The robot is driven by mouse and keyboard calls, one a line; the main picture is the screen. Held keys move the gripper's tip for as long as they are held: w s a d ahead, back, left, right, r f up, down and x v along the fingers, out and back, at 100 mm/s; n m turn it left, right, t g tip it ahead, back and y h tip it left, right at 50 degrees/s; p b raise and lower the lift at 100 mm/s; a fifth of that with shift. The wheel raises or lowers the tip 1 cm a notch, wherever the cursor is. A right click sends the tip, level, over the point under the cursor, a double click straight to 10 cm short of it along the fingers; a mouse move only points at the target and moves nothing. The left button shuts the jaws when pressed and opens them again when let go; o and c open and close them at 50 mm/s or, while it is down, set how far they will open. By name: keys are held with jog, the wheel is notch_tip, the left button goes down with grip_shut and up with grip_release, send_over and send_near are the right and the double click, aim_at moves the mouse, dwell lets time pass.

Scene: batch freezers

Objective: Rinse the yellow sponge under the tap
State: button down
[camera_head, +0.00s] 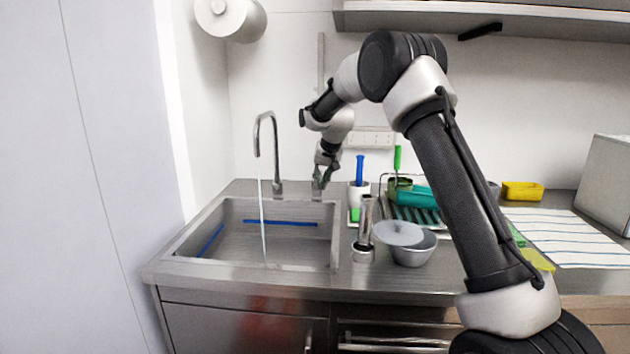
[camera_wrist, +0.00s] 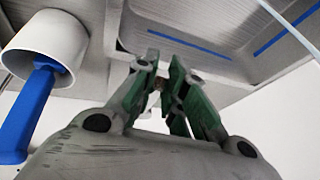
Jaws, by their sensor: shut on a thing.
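The tap (camera_head: 271,150) is a tall curved metal spout at the back of the sink (camera_head: 334,235). A thin stream of water (camera_head: 263,215) runs from it into the basin. My gripper (camera_head: 320,184) is low at the sink's back right corner, right of the spout. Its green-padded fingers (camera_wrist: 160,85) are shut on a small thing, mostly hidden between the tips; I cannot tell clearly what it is. No yellow sponge shows in the gripper or basin. A flat yellow piece (camera_head: 537,259) lies on the counter at right, partly behind my arm; I cannot tell whether it is the sponge.
A white cup with a blue-handled brush (camera_head: 359,170) stands right of my gripper, also in the wrist view (camera_wrist: 45,45). The basin is mostly clear.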

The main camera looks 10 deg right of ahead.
jog(key=shift+d, duration=0.2)
jog(key=c, duration=1.5)
grip_release()
jog(key=shift+o, duration=0.2)
jog(key=shift+r, duration=0.1)
jog(key=v, duration=1.1)
jog(key=shift+s+r, duration=0.2)
jog(key=shift+r, duration=0.15)
jog(key=shift+s+d, duration=0.1)
jog(key=shift+d, duration=0.05)
